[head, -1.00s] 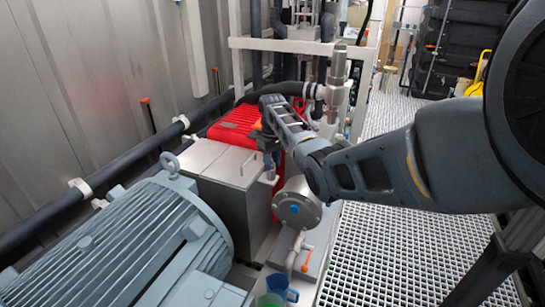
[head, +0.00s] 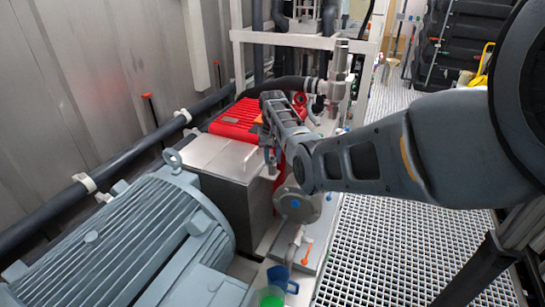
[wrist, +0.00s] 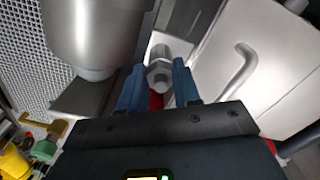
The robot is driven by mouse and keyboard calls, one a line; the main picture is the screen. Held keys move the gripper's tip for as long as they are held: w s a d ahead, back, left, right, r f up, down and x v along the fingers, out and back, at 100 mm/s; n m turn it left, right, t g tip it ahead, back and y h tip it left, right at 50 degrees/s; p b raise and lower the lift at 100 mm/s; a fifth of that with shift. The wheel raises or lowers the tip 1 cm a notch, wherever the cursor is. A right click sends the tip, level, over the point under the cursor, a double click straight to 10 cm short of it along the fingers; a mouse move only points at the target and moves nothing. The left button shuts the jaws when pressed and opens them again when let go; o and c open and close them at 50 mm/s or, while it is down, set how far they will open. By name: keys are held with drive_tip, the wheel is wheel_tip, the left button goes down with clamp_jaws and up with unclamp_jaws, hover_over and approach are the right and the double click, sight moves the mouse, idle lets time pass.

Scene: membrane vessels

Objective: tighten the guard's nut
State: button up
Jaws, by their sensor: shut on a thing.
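The guard (head: 222,158) is a steel box between the grey motor and the red machine in the head view. In the wrist view its pale metal panel (wrist: 225,62) with a bent handle fills the right side. The guard's nut (wrist: 159,76) is a silver hexagon on a thick bolt, at a white plate beside the panel. My gripper (wrist: 158,84) has its two blue fingers on either side of the nut, shut on it. In the head view my gripper (head: 268,150) points down at the guard's far right edge, and the nut is hidden there.
A large grey motor (head: 140,235) stands at the front left. The red machine (head: 238,118) lies behind the guard. A round steel flange (head: 297,206) is close below my wrist. Blue (head: 281,280) and green cups stand at the front. Grating floor (head: 395,250) is clear at right.

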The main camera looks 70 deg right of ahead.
sight(272, 159)
drive_tip(key=shift+r, duration=0.1)
drive_tip(key=o, duration=1)
drive_tip(key=shift+o, duration=0.2)
wheel_tip(272, 159, up, 8)
drive_tip(key=shift+f+b, duration=0.15)
drive_tip(key=shift+b, duration=0.15)
